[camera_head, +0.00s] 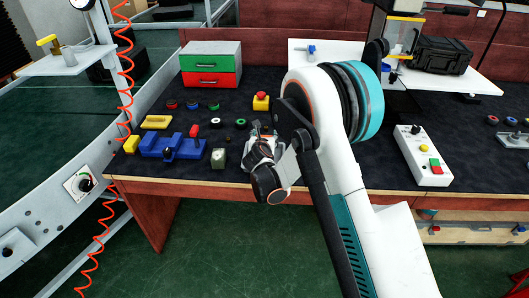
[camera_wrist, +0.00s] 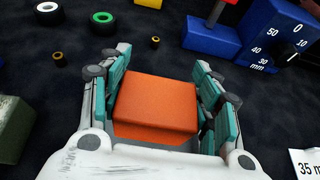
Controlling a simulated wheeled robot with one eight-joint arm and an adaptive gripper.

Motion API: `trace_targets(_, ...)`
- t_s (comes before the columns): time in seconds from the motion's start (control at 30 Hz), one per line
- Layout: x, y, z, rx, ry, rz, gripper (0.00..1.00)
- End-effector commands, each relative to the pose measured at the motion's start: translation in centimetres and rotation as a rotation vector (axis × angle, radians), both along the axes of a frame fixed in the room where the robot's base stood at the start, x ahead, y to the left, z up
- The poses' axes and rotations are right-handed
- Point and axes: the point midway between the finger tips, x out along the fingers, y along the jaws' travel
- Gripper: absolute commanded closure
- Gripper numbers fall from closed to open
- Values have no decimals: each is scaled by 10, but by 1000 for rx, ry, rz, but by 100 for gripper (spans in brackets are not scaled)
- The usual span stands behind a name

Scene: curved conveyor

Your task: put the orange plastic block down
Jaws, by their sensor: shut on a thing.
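The orange plastic block (camera_wrist: 157,103) sits between the teal-padded fingers of my gripper (camera_wrist: 164,82) in the wrist view. The gripper is shut on it, with a pad along each side. In the head view my gripper (camera_head: 262,148) points at the dark work surface near the table's front edge. The block cannot be made out there, hidden by the gripper and wrist. I cannot tell whether the block's underside touches the table.
The dark tabletop (camera_head: 330,172) has a blue block piece (camera_head: 160,148) and a grey-green block (camera_head: 218,158) left of my gripper. Several rings, including a green ring (camera_head: 241,124), and a red-topped yellow button (camera_head: 261,101) lie behind. A white control box (camera_head: 421,155) stands right.

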Motion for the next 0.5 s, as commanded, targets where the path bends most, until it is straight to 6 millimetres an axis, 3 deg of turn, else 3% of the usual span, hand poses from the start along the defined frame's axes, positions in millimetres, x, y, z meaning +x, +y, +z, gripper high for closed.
trace_targets(0.27, 0, 0, -20, 0, 0, 0, 69)
trace_targets(0.5, 0, 0, -52, 0, 0, 0, 69)
